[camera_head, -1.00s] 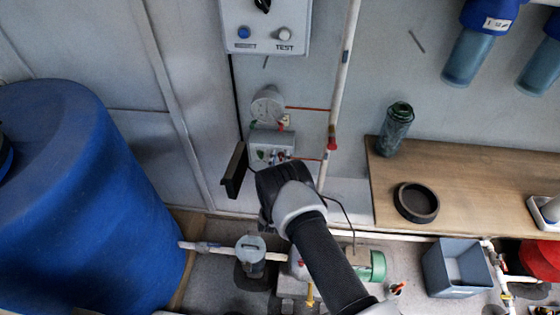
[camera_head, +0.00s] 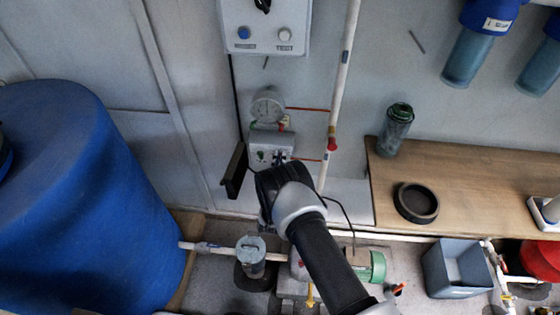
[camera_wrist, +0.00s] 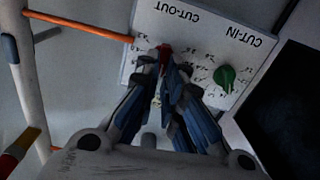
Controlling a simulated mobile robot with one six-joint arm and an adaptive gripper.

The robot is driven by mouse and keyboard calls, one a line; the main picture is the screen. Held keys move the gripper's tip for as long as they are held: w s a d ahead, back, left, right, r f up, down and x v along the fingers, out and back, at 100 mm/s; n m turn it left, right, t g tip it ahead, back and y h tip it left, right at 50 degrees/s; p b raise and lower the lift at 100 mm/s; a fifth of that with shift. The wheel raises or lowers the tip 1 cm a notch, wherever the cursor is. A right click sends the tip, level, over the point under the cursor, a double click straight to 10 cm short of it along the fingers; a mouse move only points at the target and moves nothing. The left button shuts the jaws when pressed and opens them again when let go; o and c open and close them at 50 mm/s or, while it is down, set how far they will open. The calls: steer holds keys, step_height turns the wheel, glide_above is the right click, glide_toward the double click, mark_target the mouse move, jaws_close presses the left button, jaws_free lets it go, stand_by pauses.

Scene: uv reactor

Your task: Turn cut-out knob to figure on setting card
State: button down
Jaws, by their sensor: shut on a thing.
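The control panel (camera_head: 262,144) is a pale box on the wall below a round gauge. In the wrist view it appears upside down, with the printed words CUT-OUT and CUT-IN on its face (camera_wrist: 205,28). The red cut-out knob (camera_wrist: 165,52) is mostly hidden between my fingertips. My gripper (camera_wrist: 168,66) is shut on it. The green cut-in knob (camera_wrist: 224,76) stands free to the right of the fingers. Scale marks ring both knobs, but their figures are too small to read. A dark board (camera_head: 234,170) stands left of my gripper; I cannot tell whether it is the setting card.
The round gauge (camera_head: 268,104) is just above the panel, with thin orange tubes running to a white vertical pipe (camera_head: 338,95) on the right. A box with TEST buttons (camera_head: 264,30) hangs higher up. A blue tank (camera_head: 75,200) fills the left. A wooden shelf (camera_head: 470,185) is at the right.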

steer(key=shift+a+f+n, duration=0.1)
steer(key=shift+a+n, duration=0.05)
steer(key=shift+n, duration=1.05)
steer(key=shift+a+f+n, duration=0.1)
steer(key=shift+n, duration=1.1)
steer(key=c, duration=1.7)
jaws_free()
steer(key=shift+r, duration=0.1)
steer(key=s, duration=1.2)
steer(key=shift+a, duration=0.25)
